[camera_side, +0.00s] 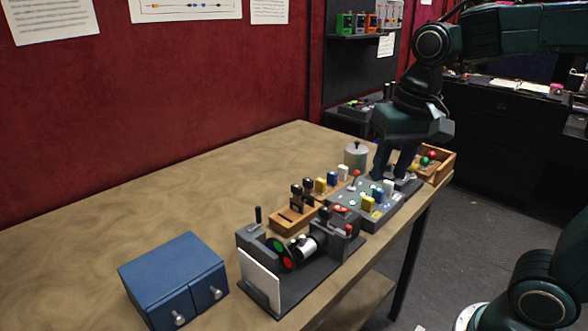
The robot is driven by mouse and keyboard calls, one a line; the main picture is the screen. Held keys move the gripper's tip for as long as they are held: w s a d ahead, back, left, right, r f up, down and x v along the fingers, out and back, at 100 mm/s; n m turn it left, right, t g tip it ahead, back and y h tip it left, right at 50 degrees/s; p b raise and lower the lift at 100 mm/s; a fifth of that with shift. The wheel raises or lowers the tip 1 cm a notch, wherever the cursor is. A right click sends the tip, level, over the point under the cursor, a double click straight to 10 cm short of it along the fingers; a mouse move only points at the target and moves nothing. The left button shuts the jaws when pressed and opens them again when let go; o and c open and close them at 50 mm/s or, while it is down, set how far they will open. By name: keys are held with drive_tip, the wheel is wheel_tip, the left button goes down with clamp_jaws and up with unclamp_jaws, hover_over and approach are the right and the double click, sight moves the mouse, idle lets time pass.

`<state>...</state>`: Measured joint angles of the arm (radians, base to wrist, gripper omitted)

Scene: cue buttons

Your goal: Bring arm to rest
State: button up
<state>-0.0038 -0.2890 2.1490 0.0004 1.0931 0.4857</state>
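My gripper (394,172) hangs from the arm at the right, its dark fingers pointing down. A gap shows between the two fingers, and I see nothing held in it. The fingertips are over or just behind the far end of the grey button panel (359,217), close to its surface. I cannot tell whether they touch it. The panel carries several coloured buttons and blocks, among them a yellow block (368,203) and a white one (388,187). The fingers hide part of the panel's far end.
A wooden box (443,168) with coloured balls stands right of my gripper, near the table edge. A grey lidded canister (356,156) stands to its left. A grey fixture (290,285) and blue drawer box (172,281) are in front. The table's left side (190,205) is clear.

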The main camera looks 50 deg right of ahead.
drive_tip(key=s+f+n+t, duration=0.1)
drive_tip(key=s+n+t, duration=0.2)
drive_tip(key=s, duration=0.6)
drive_tip(key=shift+f+n, duration=0.4)
drive_tip(key=shift+n, duration=0.9)
